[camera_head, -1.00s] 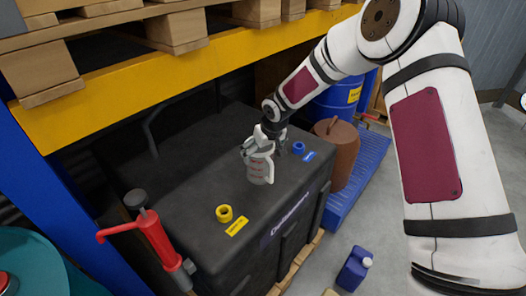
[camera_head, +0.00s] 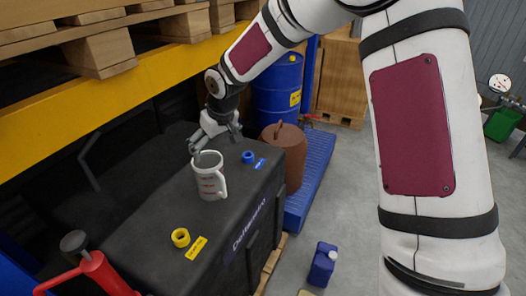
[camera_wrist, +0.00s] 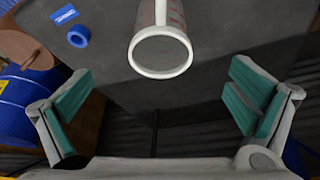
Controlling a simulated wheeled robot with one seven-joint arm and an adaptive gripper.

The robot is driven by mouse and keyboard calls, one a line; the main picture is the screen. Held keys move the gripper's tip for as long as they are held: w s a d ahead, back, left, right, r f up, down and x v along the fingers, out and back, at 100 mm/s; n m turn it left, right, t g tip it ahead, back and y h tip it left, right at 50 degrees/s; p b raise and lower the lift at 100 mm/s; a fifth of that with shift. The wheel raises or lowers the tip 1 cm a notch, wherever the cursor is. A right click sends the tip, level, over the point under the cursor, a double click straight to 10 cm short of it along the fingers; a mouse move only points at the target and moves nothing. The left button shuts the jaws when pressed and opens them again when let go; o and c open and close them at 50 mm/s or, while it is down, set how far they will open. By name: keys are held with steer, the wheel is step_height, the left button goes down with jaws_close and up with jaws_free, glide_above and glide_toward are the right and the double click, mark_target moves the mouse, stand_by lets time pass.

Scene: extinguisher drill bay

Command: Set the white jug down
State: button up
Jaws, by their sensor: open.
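The white jug (camera_head: 208,177) with red markings stands upright on the dark grey box top (camera_head: 150,215), its handle toward the right. In the wrist view its rim (camera_wrist: 161,53) shows at the top centre, beyond my fingers. My gripper (camera_head: 212,138) is open and empty, just behind and above the jug in the head view. In the wrist view my gripper (camera_wrist: 160,108) has its two green-padded fingers wide apart, with nothing between them, and the jug is clear of both.
A blue ring (camera_head: 248,157) and a yellow ring (camera_head: 180,237) sit on the box near labels. A red pump (camera_head: 95,272) is at the lower left. A brown can (camera_head: 285,150) and blue drum (camera_head: 277,88) stand behind. A yellow shelf beam (camera_head: 110,85) runs overhead.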

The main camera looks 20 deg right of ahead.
steer(key=shift+r, duration=0.1)
steer(key=s+d+r+m+h, duration=0.1)
steer(key=s+d+r, duration=0.4)
steer(key=s+r, duration=0.2)
steer(key=s+d+r+m+h, duration=0.1)
steer(key=s+d+r+h, duration=0.1)
steer(key=s+d+r, duration=0.45)
steer(key=s+d+r+m, duration=0.1)
steer(key=s+r, duration=0.1)
steer(key=s, duration=0.9)
steer(key=s+d+r+m+t+y, duration=0.1)
steer(key=s+d+r+m, duration=0.1)
steer(key=s, duration=0.9)
steer(key=shift+r+t, duration=0.2)
steer(key=shift+t, duration=0.1)
